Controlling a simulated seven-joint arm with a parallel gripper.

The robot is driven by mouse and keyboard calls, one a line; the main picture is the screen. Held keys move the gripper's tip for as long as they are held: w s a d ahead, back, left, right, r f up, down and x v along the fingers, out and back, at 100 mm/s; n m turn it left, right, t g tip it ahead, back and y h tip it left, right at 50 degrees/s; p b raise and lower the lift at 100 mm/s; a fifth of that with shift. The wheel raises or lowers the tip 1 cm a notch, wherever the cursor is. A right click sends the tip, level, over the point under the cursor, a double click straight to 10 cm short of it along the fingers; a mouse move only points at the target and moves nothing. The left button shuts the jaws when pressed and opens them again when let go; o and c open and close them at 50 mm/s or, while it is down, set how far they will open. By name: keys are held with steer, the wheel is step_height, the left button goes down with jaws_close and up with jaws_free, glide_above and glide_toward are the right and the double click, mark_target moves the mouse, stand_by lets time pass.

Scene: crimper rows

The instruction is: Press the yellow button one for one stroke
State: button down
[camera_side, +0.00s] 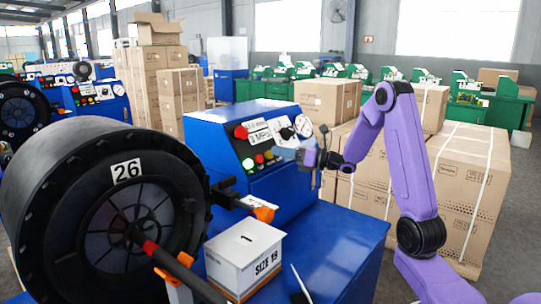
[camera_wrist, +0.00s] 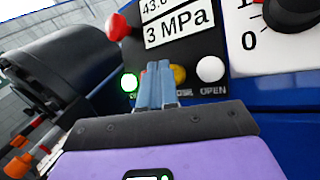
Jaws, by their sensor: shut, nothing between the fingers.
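The yellow button (camera_wrist: 178,74) shows in the wrist view on the black lower panel of the blue machine, just right of my fingertips. My gripper (camera_wrist: 157,68) is shut and empty, its blue fingers pointing at the button row. The fingers partly cover a red button left of the yellow one. In the side view my gripper (camera_side: 278,152) is close to the right part of the panel. I cannot tell whether the fingertips touch the panel. A lit green button (camera_wrist: 129,82) is to the left, and a white button (camera_wrist: 209,69) marked OPEN is to the right.
A red knob (camera_wrist: 118,27) and a 3 MPa display (camera_wrist: 180,30) are above the row. A black dial knob (camera_wrist: 290,15) is at the upper right. The black crimping head (camera_side: 105,205) and a SIZE 19 box (camera_side: 245,258) stand left and in front of the panel.

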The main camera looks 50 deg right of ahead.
steer(key=shift+s+r, duration=0.25)
steer(key=shift+s, duration=0.1)
steer(key=s+r, duration=0.1)
steer(key=s, duration=0.1)
steer(key=s+r, duration=0.1)
steer(key=s, duration=0.1)
steer(key=shift+r, duration=0.4)
stand_by(1.4)
